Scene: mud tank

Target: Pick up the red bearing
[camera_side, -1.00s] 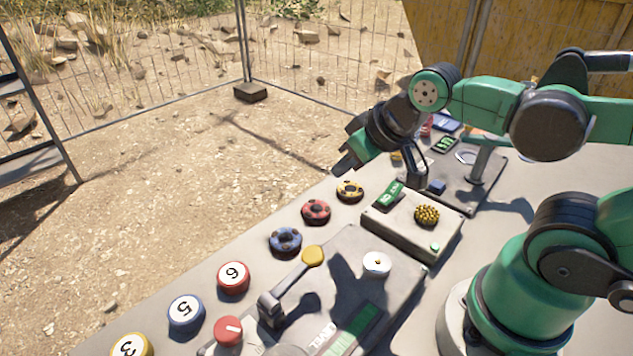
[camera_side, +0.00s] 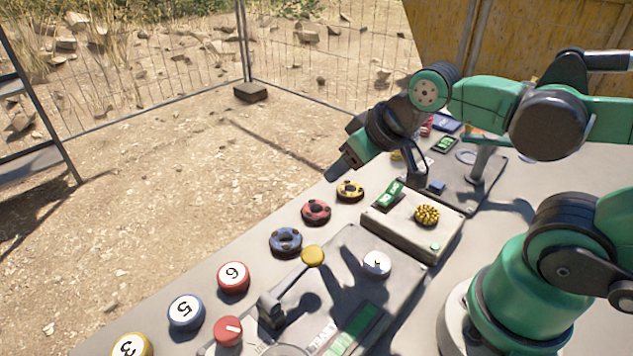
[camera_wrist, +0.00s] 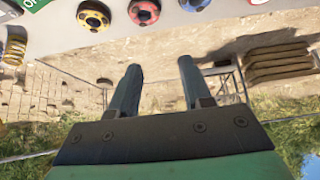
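The red bearing (camera_side: 316,211) is a ring with dark patches. It lies flat on the table near its far left edge, between the blue bearing (camera_side: 285,242) and the yellow bearing (camera_side: 350,190). In the wrist view the red bearing (camera_wrist: 144,11) is at the top, beyond the fingertips. My gripper (camera_side: 338,172) hangs above the table edge near the yellow bearing, apart from all three rings. In the wrist view my gripper (camera_wrist: 159,62) has its two fingers apart with nothing between them.
A panel with a yellow-knobbed lever (camera_side: 313,255) stands in front of the bearings. A box with a yellow coil (camera_side: 427,214) stands to their right. Open ground lies beyond the table.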

